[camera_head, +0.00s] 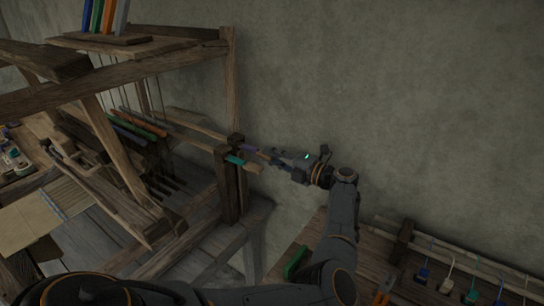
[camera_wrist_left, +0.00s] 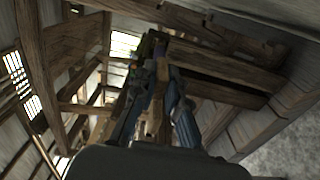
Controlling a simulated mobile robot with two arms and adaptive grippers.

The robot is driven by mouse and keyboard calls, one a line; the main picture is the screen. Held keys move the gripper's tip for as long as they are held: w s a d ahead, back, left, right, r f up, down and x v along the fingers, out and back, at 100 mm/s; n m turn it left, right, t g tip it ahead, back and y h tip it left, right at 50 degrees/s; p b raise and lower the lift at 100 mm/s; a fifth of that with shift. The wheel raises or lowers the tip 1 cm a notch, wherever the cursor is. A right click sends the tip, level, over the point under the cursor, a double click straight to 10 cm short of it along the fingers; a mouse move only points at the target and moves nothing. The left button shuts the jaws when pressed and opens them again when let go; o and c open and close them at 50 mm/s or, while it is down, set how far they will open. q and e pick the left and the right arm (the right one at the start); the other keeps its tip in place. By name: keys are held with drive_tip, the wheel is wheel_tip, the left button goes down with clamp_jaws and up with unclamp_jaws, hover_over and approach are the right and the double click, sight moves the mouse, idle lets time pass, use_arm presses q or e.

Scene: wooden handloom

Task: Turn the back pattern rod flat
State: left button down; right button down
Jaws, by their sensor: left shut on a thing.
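The wooden handloom (camera_head: 229,90) stands at the left in the head view. Two pattern rods stick out of its right post: one with a purple band (camera_head: 248,149), farther back, and one with a teal band (camera_head: 235,160), nearer. My left gripper (camera_head: 266,154) is at the outer end of the purple-banded back rod and is shut on it; its fingers hide the rod's end. Whether the rod lies flat or on edge is too small to tell. In the left wrist view the two fingers (camera_wrist_left: 167,78) point toward the dark loom timbers. My right gripper is not in view.
A wooden bench (camera_head: 350,262) at the lower right carries a green block (camera_head: 295,262) and a rack with several coloured hanging pieces (camera_head: 471,293). A bare wall rises behind the gripper. Coloured heddle bars (camera_head: 140,121) lie inside the loom.

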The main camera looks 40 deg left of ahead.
use_arm(q)
drive_tip(key=c, duration=1.4)
unclamp_jaws()
drive_tip(key=shift+o, duration=0.2)
